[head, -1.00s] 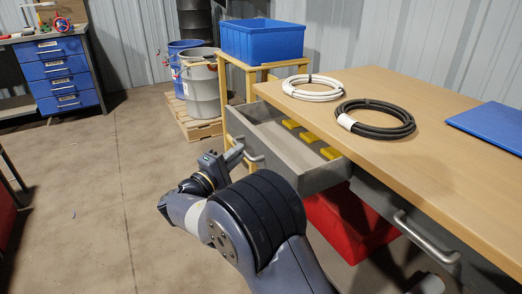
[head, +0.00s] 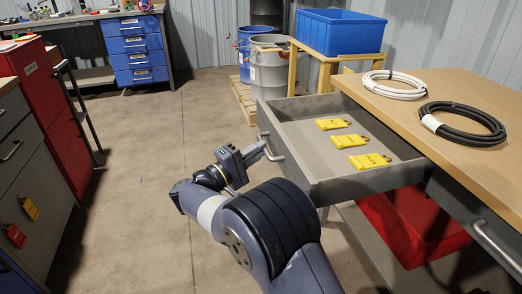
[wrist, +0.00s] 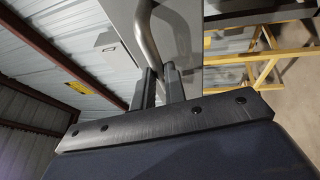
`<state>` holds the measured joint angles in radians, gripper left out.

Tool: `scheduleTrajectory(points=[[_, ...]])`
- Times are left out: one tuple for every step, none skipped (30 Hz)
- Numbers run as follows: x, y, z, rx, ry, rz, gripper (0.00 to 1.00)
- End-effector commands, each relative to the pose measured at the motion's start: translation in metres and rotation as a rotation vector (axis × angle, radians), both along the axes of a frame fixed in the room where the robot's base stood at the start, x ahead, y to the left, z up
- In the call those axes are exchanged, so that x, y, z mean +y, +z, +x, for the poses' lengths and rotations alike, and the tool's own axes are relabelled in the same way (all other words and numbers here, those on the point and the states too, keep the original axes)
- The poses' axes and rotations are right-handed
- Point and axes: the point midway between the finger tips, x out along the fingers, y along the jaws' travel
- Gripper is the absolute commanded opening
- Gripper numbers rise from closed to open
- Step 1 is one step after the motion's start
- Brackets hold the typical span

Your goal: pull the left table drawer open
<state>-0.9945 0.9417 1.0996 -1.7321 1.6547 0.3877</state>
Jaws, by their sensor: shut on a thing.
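The left table drawer (head: 355,190) is pulled well out from under the wooden table top in the head view. Yellow tags (head: 350,141) lie on its floor. Its metal handle (head: 269,148) is on the front panel at the left. My gripper (head: 256,153) is at this handle, shut on it. In the wrist view, the two fingers (wrist: 160,85) reach up to the curved handle bar (wrist: 147,35), in front of the grey drawer front (wrist: 182,40). The exact contact of the fingertips is partly hidden.
A white cable coil (head: 393,84) and a black coil (head: 463,124) lie on the table (head: 400,100). A red bin (head: 400,230) sits below. A blue bin (head: 340,32) stands on a wooden stand behind. The floor (head: 150,150) to the left is clear.

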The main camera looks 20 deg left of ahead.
Motion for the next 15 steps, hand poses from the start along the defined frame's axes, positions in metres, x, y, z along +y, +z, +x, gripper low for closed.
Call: scheduleTrajectory(points=[[0.0000,-0.0018,-0.0004,0.003,-0.001,-0.001,0.00],[0.0000,-0.0018,-0.0004,0.003,-0.001,-0.001,0.00],[0.0000,-0.0018,-0.0004,0.003,-0.002,-0.001,0.00],[0.0000,-0.0018,-0.0004,0.003,-0.002,-0.001,0.00],[0.0000,-0.0018,-0.0004,0.003,-0.002,-0.001,0.00],[-0.0001,-0.0018,-0.0003,0.003,-0.001,-0.001,0.00],[-0.0001,-0.0018,-0.0003,0.003,-0.001,-0.001,0.00],[-0.0001,-0.0018,-0.0003,0.003,-0.001,-0.001,0.00],[-0.0001,-0.0018,-0.0003,0.003,-0.001,-0.001,0.14],[-0.0001,-0.0017,-0.0002,0.003,-0.001,-0.001,0.17],[-0.0001,-0.0016,-0.0002,0.003,-0.001,-0.001,0.19],[-0.0001,-0.0014,-0.0002,0.003,-0.001,-0.001,0.22],[-0.0001,-0.0013,-0.0002,0.003,-0.001,-0.001,0.25],[-0.0001,-0.0012,-0.0002,0.003,-0.001,-0.001,0.27],[-0.0001,-0.0010,-0.0002,0.001,0.000,0.000,0.30]])
